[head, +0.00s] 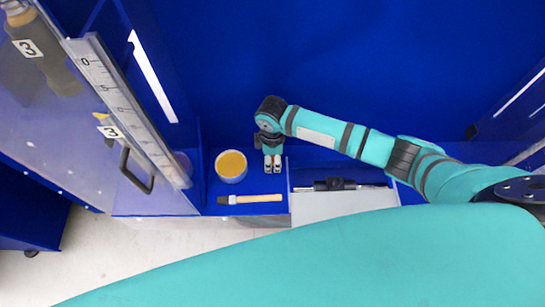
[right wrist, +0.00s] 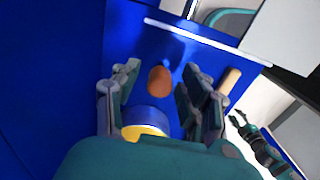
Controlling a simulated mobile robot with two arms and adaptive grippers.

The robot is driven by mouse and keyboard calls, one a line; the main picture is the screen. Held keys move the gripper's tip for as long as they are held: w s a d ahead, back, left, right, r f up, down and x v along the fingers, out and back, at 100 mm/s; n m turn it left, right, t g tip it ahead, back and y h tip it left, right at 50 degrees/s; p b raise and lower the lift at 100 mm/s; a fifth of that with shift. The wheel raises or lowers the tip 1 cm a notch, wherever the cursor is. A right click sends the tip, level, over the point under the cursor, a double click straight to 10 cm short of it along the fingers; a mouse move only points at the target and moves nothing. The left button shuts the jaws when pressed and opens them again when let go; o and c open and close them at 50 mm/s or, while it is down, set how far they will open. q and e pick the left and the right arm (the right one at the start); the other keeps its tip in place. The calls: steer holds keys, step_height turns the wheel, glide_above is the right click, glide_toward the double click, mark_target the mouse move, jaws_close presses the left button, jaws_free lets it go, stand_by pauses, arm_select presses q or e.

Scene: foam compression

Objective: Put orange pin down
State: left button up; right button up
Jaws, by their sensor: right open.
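The orange pin (right wrist: 160,80) shows in the right wrist view as a rounded orange piece against the blue surface, between and beyond the two fingers. A gap shows on each side of it, and it is not gripped. My right gripper (right wrist: 163,95) is open and points down at the blue shelf. In the head view my right gripper (head: 272,168) is just right of the yellow-filled cup, and the pin is hidden there. What looks like my left gripper (right wrist: 240,120) is small at the right of the right wrist view; its jaws are unclear.
The cup (head: 231,165) with yellow contents stands close to the left of my right gripper. A brush (head: 250,199) with a wooden handle lies in front. A dark tool (head: 334,184) lies to the right above a grey panel (head: 330,204). A clear door with a handle (head: 137,171) stands left.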

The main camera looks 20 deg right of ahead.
steer(key=shift+r, duration=0.25)
step_height(320, 180, up, 12)
steer(key=b, duration=0.1)
steer(key=shift+f, duration=0.1)
stand_by(0.4)
